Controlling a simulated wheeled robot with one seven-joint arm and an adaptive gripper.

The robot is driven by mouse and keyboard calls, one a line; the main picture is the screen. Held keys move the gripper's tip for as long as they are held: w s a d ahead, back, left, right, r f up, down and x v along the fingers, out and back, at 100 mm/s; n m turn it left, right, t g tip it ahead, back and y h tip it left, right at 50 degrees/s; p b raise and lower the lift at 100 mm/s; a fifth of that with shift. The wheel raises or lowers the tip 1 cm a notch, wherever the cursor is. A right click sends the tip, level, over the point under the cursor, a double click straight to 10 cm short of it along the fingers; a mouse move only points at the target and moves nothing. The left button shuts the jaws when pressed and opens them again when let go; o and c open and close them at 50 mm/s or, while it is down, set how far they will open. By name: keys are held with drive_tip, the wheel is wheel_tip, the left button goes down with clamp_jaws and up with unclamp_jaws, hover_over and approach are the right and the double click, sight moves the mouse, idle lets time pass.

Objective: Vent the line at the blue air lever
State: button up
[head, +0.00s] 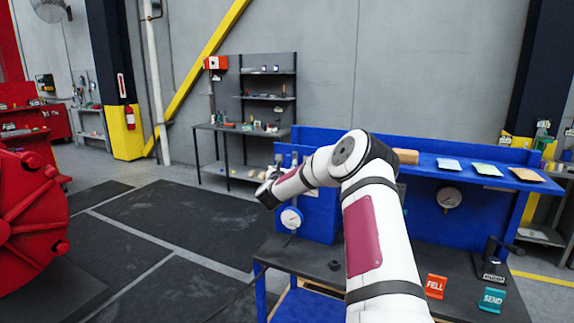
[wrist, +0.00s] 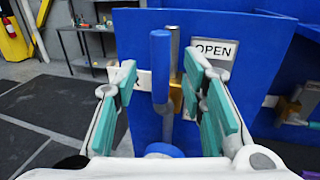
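The blue air lever (wrist: 160,55) stands upright in the wrist view, in front of a brass fitting (wrist: 176,95) and grey pipe on a blue panel. My gripper (wrist: 158,78) is open, with one teal-padded finger on each side of the lever. Gaps show between the lever and both fingers, and nothing is gripped. An OPEN plate (wrist: 213,49) is on the panel right of the lever, partly behind the right finger. Another white plate at the left is mostly hidden. In the head view my gripper (head: 267,192) is at the panel's left end; I cannot make out the lever there.
A dial gauge (head: 291,217) is just below my gripper, and a second gauge (head: 449,197) is farther right. FELL (head: 436,286) and SEND (head: 492,299) signs stand on the dark bench. A red wheel-like machine (head: 30,220) is at the left. Open floor lies between.

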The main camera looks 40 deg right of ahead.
sight(288, 163)
drive_tip(key=shift+x, duration=2.55)
clamp_jaws()
